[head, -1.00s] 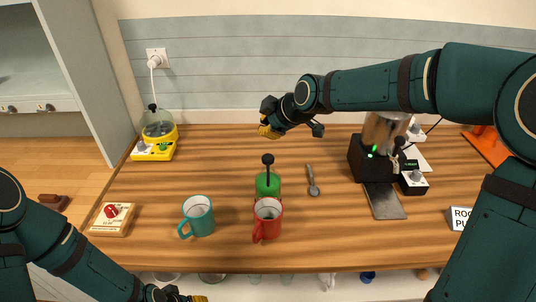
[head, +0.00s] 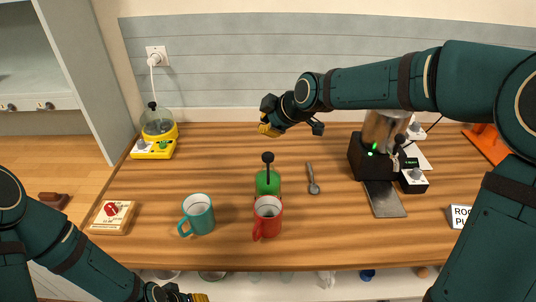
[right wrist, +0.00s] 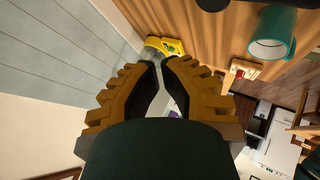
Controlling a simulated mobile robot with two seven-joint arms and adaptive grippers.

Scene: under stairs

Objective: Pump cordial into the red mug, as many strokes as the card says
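The red mug (head: 267,220) stands upright near the counter's front edge. The green pump bottle (head: 267,183), with a black pump head (head: 268,158), stands just behind it, its lower part hidden by the mug. A white card (head: 461,217) at the right shows parts of words, "ROO" and "PU"; my right arm hides the rest. My right gripper (head: 266,129) is over the back of the counter, behind the pump and apart from it. My left gripper (head: 178,296) is cut off at the bottom edge.
A teal mug (head: 199,215) stands left of the red mug. A spoon (head: 312,180) lies right of the pump. A red-knobbed box (head: 112,216) and yellow appliance (head: 152,149) stand left, a black machine (head: 370,160) right. The middle back counter is clear.

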